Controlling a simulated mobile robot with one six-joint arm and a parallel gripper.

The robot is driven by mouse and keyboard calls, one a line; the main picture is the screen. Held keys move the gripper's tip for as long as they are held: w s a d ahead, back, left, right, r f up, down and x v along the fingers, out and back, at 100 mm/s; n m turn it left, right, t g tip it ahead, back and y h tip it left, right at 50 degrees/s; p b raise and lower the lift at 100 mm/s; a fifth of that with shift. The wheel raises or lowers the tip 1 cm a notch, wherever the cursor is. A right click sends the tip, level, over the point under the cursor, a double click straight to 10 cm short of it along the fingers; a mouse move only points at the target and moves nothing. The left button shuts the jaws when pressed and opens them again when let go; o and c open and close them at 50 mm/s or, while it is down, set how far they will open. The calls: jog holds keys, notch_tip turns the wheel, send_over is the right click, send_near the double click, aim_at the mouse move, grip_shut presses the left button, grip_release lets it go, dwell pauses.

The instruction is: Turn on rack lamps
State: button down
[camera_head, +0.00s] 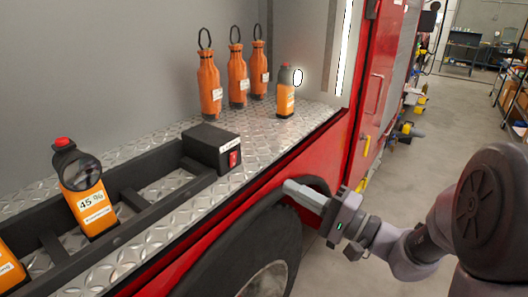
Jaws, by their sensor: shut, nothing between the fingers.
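A black rack (135,200) lies on the metal tread-plate shelf of a red vehicle. At its right end is a black box (212,147) with a white label and a red rocker switch (233,159) on its front. An orange lamp-like unit (88,200) with a red top and a dark grey round face stands in the rack. A similar unit (285,98) at the back right has a bright white round face. Another orange one (10,268) is cut off at the left edge. My gripper (290,187) is shut and empty, right of and below the switch, apart from it, by the wheel arch.
Several orange bottle-shaped things with black loops, such as one on the left (209,85), stand along the back wall. A lit vertical strip (345,45) is at the right. The shelf's red edge (265,190) and the tyre (265,260) are near my gripper.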

jog(key=shift+a, duration=0.1)
send_near(234, 156)
jog(key=x, duration=0.7)
jog(key=shift+p, duration=0.4)
